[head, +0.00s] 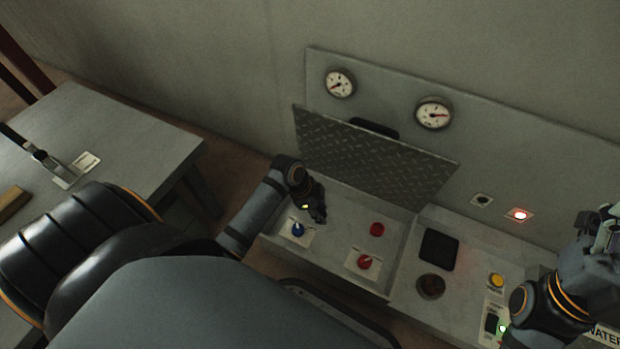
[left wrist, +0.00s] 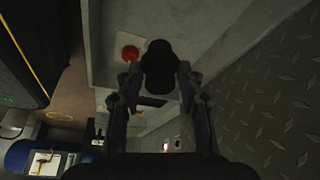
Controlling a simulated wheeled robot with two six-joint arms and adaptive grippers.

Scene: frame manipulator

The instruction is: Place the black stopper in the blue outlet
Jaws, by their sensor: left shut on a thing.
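My left gripper (head: 317,214) is over the left part of the open recess in the grey panel. In the left wrist view its fingers (left wrist: 160,85) are shut on the black stopper (left wrist: 159,66), a dark rounded piece. In the head view I cannot tell the stopper apart from the dark gripper. The blue outlet does not show clearly; the gripper may hide it. A blue knob (head: 298,229) on a white plate is just in front of the gripper. My right gripper (head: 600,235) is at the right edge, partly cut off; its fingers are unclear.
A raised diamond-plate lid (head: 375,155) stands behind the recess. A red outlet (head: 377,229) and a red knob (head: 365,262) are right of the gripper. Further right are a black square (head: 439,250), a round hole (head: 431,286) and a yellow button (head: 496,280). A grey table (head: 120,140) is left.

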